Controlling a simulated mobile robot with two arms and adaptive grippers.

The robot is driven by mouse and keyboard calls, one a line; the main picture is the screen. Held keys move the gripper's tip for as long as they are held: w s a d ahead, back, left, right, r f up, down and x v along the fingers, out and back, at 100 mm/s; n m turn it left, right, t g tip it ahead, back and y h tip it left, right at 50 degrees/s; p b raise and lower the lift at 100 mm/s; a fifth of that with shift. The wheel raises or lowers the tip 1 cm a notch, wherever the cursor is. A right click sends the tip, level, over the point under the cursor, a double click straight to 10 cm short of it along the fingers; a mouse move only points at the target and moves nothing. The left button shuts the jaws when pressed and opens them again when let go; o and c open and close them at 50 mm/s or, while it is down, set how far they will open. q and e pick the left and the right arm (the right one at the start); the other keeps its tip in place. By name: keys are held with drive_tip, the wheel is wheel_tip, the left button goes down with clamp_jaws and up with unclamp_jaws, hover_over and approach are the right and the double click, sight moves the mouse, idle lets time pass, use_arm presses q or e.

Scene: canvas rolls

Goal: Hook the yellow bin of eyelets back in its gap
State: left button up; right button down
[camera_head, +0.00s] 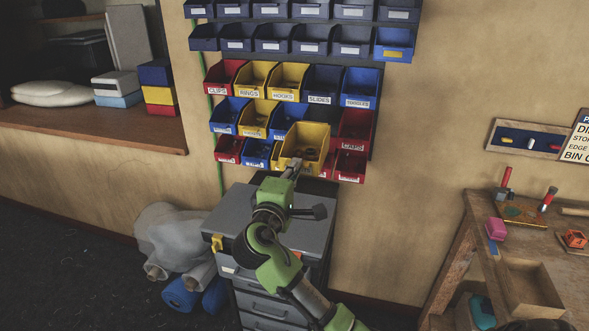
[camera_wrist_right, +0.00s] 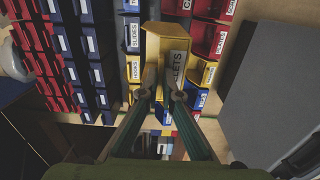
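The yellow bin of eyelets (camera_head: 304,143) is in front of the lower rows of the wall rack, its open top showing small dark contents. My right gripper (camera_head: 294,168) is at the bin's front from below. I cannot tell whether the bin touches the rack. My left gripper is not in view.
Red, yellow and blue bins, such as the red CAPS bin (camera_head: 355,130) and the blue TOGGLES bin (camera_head: 360,87), crowd around the held bin. A grey drawer cabinet (camera_head: 322,222) stands below. A wooden workbench (camera_head: 468,215) is at the right, with bare wall between.

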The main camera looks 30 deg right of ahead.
approach(313, 135)
drive_tip(key=shift+b+x, duration=0.9)
drive_tip(key=shift+x, duration=1.1)
drive_tip(key=shift+b+x, duration=1.35)
drive_tip(key=shift+x, duration=2.55)
drive_tip(key=shift+w, duration=0.15)
drive_tip(key=shift+b+x, duration=0.8)
drive_tip(key=shift+x, duration=0.5)
drive_tip(key=shift+d, duration=0.1)
drive_tip(key=shift+f, duration=0.2)
